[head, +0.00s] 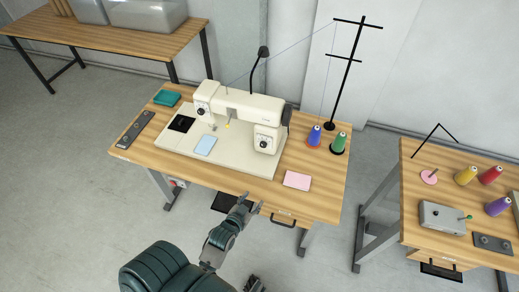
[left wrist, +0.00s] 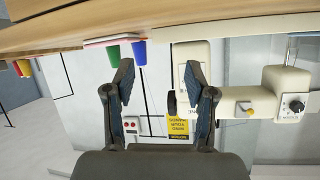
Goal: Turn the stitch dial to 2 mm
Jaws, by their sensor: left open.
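The cream sewing machine (head: 240,108) stands on its base plate on the wooden table (head: 318,190). One round dial (head: 203,108) is on its left head and another (head: 264,143) on its right column. The scale marks are too small to read, and I cannot tell which is the stitch dial. My left gripper (head: 251,204) is open and empty by the table's front edge, apart from the machine. In the upside-down left wrist view its two fingers (left wrist: 163,105) stand wide apart, and the left-head dial (left wrist: 293,103) shows at the right. Dark parts of my right gripper (head: 254,284) show at the bottom edge.
A pink cloth (head: 297,180) lies near the table's front right, a light blue one (head: 205,145) on the machine base. Blue (head: 314,136) and green (head: 338,143) thread cones stand by a thread stand (head: 345,70). A drawer handle (head: 284,220) sticks out below the front edge.

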